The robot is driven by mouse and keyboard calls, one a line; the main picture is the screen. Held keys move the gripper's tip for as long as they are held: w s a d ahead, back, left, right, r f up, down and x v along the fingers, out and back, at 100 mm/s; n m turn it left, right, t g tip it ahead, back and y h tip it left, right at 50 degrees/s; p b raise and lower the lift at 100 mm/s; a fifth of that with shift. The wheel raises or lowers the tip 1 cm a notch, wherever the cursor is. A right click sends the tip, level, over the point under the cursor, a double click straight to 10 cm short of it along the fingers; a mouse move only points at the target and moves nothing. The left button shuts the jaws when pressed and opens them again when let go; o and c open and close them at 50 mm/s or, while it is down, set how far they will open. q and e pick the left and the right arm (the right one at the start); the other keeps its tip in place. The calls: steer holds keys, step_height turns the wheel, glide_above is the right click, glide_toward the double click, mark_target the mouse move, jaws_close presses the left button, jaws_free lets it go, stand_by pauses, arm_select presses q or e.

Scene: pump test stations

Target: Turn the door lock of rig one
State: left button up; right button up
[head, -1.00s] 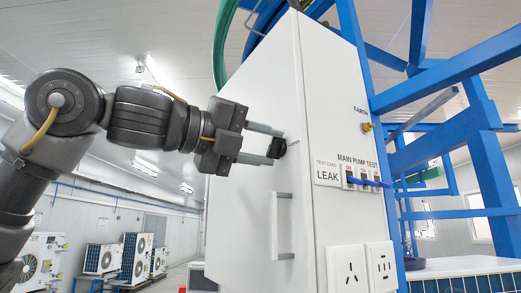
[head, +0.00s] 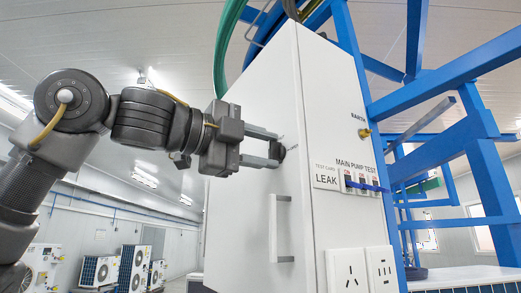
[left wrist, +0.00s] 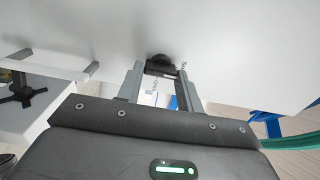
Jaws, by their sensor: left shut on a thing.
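The door lock (head: 279,152) is a small black knob on the white door of the cabinet labelled LEAK and MAIN PUMP TEST. My left gripper (head: 275,150) reaches it from the left, with its two grey fingers on either side of the knob and shut on it. The left wrist view shows the black lock (left wrist: 160,62) between the fingertips, against the white door. The fingers hide part of the lock. My right gripper is in neither view.
Switches (head: 362,181) and sockets (head: 350,272) are on the cabinet's side face. Blue frame beams (head: 445,90) rise at the right. Several outdoor units (head: 100,272) stand at the back left.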

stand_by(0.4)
arm_select(q)
steer(key=o, duration=1)
steer(key=shift+s+a+f, duration=0.1)
steer(key=shift+s+a, duration=0.05)
steer(key=shift+a, duration=0.15)
steer(key=b+v, duration=0.4)
steer(key=v, duration=0.6)
steer(key=shift+a, duration=0.1)
